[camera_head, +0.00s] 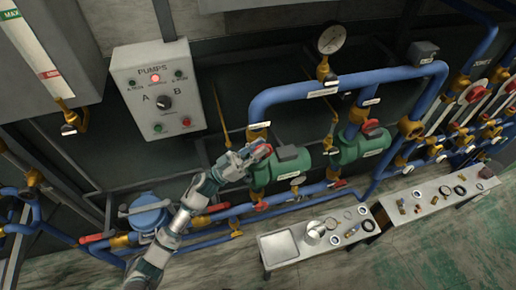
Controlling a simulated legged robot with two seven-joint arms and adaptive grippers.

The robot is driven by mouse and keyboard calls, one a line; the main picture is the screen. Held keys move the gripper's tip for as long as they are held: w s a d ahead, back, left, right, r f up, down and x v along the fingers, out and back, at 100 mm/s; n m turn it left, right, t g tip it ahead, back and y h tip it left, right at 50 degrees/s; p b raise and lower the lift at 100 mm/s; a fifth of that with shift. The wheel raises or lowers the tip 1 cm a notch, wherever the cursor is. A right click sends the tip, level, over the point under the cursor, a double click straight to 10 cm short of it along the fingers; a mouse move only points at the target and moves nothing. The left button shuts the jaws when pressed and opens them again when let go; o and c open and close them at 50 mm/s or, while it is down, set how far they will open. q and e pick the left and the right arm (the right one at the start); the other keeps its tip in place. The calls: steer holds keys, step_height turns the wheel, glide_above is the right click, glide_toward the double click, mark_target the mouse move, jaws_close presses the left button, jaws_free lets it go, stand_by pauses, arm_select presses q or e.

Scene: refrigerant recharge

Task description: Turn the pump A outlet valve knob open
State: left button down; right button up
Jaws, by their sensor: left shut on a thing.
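A red knob (263,152) sits above the left green pump (284,168), below the left end of the large blue pipe (254,110). My left gripper (256,155) is shut on this red knob, with the arm reaching up from the bottom left. The fingers cover part of the knob, so its angle cannot be told. A second red knob (371,127) shows above the right green pump (362,149). My right gripper is not in view.
A grey PUMPS control box (158,88) with a lit red lamp hangs on the wall at left. A pressure gauge (330,38) stands above the pipe. Two low benches (275,248) (405,212) with small parts stand in front. Blue pipes surround the pumps closely.

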arm_select(q)
steer(key=shift+w+a+r, duration=0.1)
steer(key=shift+r, duration=0.2)
steer(key=c, duration=1.2)
jaws_free()
steer(key=shift+c, duration=0.2)
steer(key=shift+o, duration=0.9)
steer(key=shift+f, duration=0.15)
steer(key=shift+a+f, duration=0.1)
steer(key=shift+f, duration=0.1)
steer(key=v, duration=1.1)
steer(key=shift+a+f, duration=0.15)
steer(key=shift+a, duration=0.2)
